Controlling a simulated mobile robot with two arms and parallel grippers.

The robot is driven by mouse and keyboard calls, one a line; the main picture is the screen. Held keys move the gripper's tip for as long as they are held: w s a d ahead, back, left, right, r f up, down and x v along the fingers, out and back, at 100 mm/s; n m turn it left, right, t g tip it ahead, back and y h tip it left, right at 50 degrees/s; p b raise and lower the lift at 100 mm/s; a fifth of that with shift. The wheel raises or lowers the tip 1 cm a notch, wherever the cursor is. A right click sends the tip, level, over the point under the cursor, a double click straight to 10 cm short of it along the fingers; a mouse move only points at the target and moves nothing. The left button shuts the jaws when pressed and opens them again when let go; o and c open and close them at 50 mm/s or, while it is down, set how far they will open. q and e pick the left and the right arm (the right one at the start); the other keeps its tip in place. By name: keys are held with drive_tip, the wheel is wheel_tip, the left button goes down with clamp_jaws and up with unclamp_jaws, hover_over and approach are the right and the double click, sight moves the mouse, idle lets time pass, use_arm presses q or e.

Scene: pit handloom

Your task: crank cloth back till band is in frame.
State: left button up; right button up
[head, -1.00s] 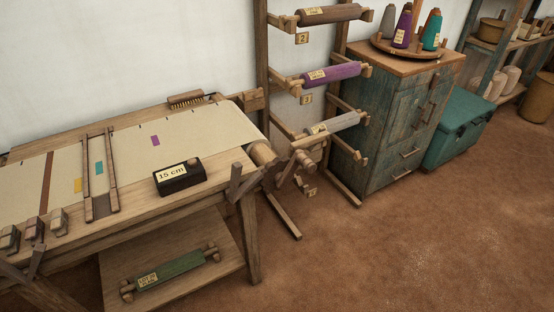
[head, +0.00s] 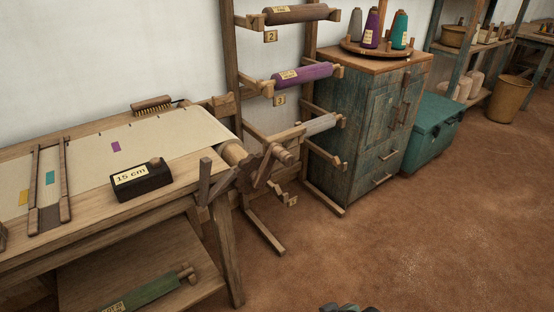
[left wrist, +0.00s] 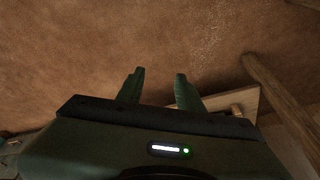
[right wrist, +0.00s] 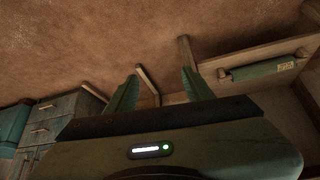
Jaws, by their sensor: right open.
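The cream cloth (head: 160,135) lies along the loom and passes over the round beam (head: 238,155) at its right end. A wooden crank (head: 265,165) sits at the beam's end. The cloth has a purple patch (head: 115,146), a teal patch (head: 49,178) and a yellow patch (head: 23,197). A two-bar wooden frame (head: 65,185) lies across it: teal is between the bars, yellow left of them, purple to the right. My left gripper (left wrist: 160,73) is open and empty above the floor. My right gripper (right wrist: 159,74) is open and empty, facing floor and loom legs.
A black "15 cm" block (head: 143,184) and a brush (head: 151,104) rest on the loom. A green roll (head: 150,290) lies on the lower shelf. A roll rack (head: 232,60) and cabinet (head: 372,125) stand behind the crank. The floor (head: 400,240) to the right is clear.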

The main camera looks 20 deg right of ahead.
drive_tip(key=w+r+t+y, duration=0.2)
drive_tip(key=w+r+t, duration=0.4)
drive_tip(key=w+r, duration=0.85)
drive_tip(key=t+y, duration=0.3)
drive_tip(key=t, duration=0.2)
approach(277, 150)
drive_tip(key=w, duration=0.2)
drive_tip(key=w+f+b, duration=0.1)
drive_tip(key=shift+w+f, duration=0.15)
drive_tip(key=shift+w, duration=0.25)
drive_tip(key=shift+w+a+r, duration=0.1)
drive_tip(key=shift+w+r, duration=0.1)
drive_tip(key=shift+w, duration=0.05)
drive_tip(key=x, duration=0.7)
drive_tip(key=shift+a+f+b, duration=0.1)
drive_tip(key=shift+a+b, duration=0.05)
drive_tip(key=shift+b, duration=0.15)
use_arm(q)
drive_tip(key=s+f, duration=0.1)
drive_tip(key=f, duration=0.8)
drive_tip(key=s+f, duration=0.2)
drive_tip(key=f, duration=0.8)
drive_tip(key=shift+s+a+g, duration=0.2)
drive_tip(key=shift+s+g, duration=0.05)
drive_tip(key=shift+g, duration=0.15)
use_arm(e)
clamp_jaws()
